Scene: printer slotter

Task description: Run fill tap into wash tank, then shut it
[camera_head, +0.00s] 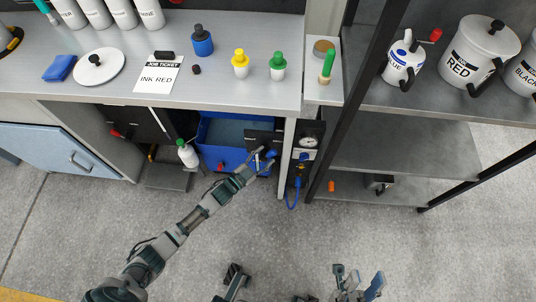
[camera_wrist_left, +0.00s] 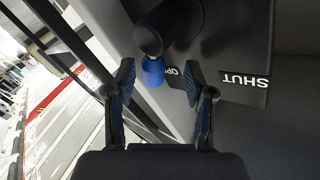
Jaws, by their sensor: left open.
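The blue wash tank (camera_head: 222,158) stands under the bench, with a grey-blue surface inside. The fill tap's blue-tipped lever (camera_head: 271,153) is at its right side. In the left wrist view the blue lever tip (camera_wrist_left: 153,70) hangs from a dark round tap body (camera_wrist_left: 165,25). My left gripper (camera_head: 264,160) is open at the tap. In the left wrist view its fingertips (camera_wrist_left: 158,82) stand on either side of the lever tip, apart from each other; contact is unclear. A SHUT label (camera_wrist_left: 245,80) and a partly hidden OPEN label (camera_wrist_left: 181,80) are beside it. My right gripper (camera_head: 358,284) is open and empty, low in the head view.
A gauge panel (camera_head: 308,142) with a blue hose (camera_head: 291,197) is right of the tank. A white bottle with a green cap (camera_head: 187,154) stands left of it. The bench (camera_head: 120,25) overhangs the tank. A shelf rack (camera_head: 400,150) is at right; the floor in front is clear.

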